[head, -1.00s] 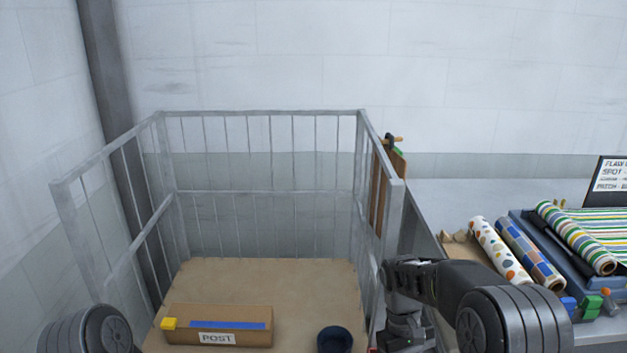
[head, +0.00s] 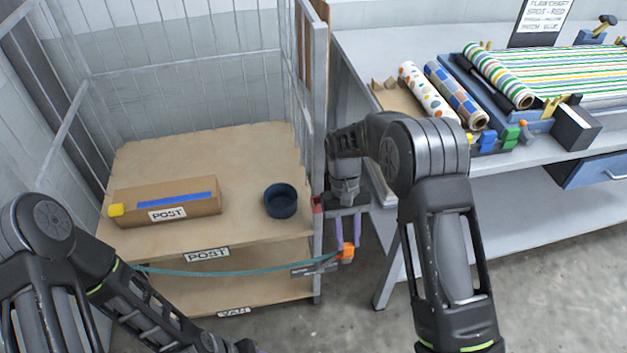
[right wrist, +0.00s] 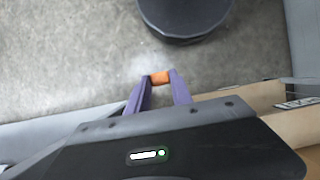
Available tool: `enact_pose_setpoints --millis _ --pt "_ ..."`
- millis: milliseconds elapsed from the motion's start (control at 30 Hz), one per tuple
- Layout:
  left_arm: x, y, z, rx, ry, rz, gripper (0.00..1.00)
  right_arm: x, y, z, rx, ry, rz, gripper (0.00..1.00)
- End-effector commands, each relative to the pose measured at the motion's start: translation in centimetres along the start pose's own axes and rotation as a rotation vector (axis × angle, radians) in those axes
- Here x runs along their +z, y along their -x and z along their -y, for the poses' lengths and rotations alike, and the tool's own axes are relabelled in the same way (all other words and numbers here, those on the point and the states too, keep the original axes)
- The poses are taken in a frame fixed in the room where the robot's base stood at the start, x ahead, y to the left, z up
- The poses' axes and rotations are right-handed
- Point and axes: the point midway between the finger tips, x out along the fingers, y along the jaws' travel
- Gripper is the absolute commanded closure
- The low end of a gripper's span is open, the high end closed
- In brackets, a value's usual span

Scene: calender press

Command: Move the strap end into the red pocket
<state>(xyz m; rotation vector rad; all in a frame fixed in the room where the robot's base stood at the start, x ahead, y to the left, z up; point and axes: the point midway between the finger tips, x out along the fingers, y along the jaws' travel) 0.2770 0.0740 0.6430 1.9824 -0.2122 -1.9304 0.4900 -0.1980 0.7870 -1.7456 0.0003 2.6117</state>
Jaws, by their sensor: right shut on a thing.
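The teal strap (head: 240,270) runs across the front of the cart from the left side, sagging slightly, to an orange strap end (head: 347,251) by the right post. My right gripper (head: 348,236) points down with its purple fingers shut on the orange end; the right wrist view shows the orange end (right wrist: 160,77) between the fingertips. A small red piece, seemingly the red pocket (head: 318,204), is on the cart's right front post, above and left of the strap end and apart from it. My gripper's body stands close beside it. My left arm is at lower left; its fingers are out of frame.
The cart's top shelf (head: 215,150) carries a box marked POST (head: 165,203) and a dark blue round bowl (head: 281,201). A metal bar fence stands around its back and sides. The bench (head: 385,50) with wrapped rolls is at right. Floor shows between cart and bench.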

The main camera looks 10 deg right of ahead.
Motion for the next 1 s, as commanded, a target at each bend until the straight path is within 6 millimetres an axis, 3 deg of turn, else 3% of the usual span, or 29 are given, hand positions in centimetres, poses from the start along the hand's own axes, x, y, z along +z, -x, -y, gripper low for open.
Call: enact_pose_setpoints --millis 333,700,1000 --pt "0.0 0.0 0.0 0.0 0.0 0.0 0.5 0.2 0.7 0.0 -0.01 -0.026 -0.004 1.0" --pt "0.0 0.0 0.0 0.0 0.0 0.0 0.5 4.8 10.0 0.0 -0.172 -0.413 -0.007 1.0" --pt "0.0 0.0 0.0 0.0 0.0 0.0 0.5 5.4 10.9 0.0 -0.192 -0.464 0.001 1.0"
